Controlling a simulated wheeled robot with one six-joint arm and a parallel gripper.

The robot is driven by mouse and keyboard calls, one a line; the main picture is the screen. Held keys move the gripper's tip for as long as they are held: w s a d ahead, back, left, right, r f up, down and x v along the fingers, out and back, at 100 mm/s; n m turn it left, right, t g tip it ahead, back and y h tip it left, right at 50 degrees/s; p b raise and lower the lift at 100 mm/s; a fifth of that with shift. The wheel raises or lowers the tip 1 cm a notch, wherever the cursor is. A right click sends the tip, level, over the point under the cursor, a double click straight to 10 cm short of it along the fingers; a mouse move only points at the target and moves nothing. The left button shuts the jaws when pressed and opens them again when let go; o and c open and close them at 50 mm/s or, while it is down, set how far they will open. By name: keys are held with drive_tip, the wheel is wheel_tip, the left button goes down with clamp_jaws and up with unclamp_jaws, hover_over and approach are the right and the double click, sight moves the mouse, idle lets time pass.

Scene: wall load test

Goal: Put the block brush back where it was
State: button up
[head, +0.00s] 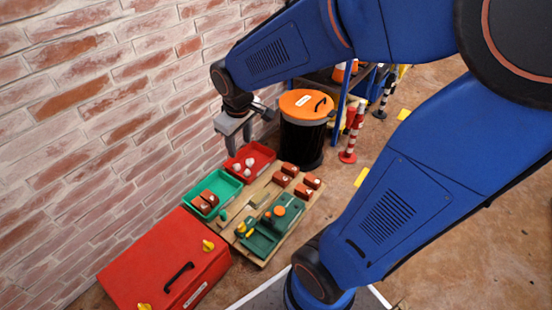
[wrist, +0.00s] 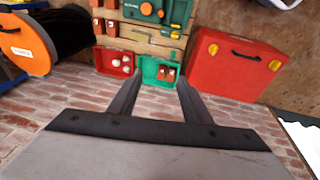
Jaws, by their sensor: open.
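My gripper (head: 239,143) is open and empty, up near the brick wall and above the trays. In the wrist view my gripper (wrist: 158,77) shows both fingers apart with nothing between them. I cannot pick out the block brush with certainty; the parts on the board are too small to tell. A wooden board (head: 262,245) on the floor bears a green tool set (head: 257,243), a small grey piece (head: 259,198) and several reddish-brown numbered blocks (head: 290,169). A green tray (head: 190,208) holds two more such blocks (wrist: 168,74). A red tray (head: 262,154) holds white balls (head: 249,162).
A red case (head: 150,262) with a black handle lies beside the board. A black drum with an orange lid (head: 304,105) stands behind it, near a shelf. Red-and-white posts (head: 352,135) stand further right. The brick wall (head: 90,110) runs along the left. Open floor lies right of the board.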

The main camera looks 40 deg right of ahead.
drive_tip(key=s+r+m+t, duration=0.1)
drive_tip(key=s+r+m, duration=0.1)
drive_tip(key=s, duration=0.6)
drive_tip(key=s+r+m+t, duration=0.1)
drive_tip(key=s+r, duration=0.3)
drive_tip(key=s, duration=0.5)
drive_tip(key=shift+s+d+r+m+y, duration=0.2)
drive_tip(key=shift+d+r+m+y, duration=0.1)
drive_tip(key=shift+d+r+m, duration=0.15)
drive_tip(key=shift+f, duration=0.1)
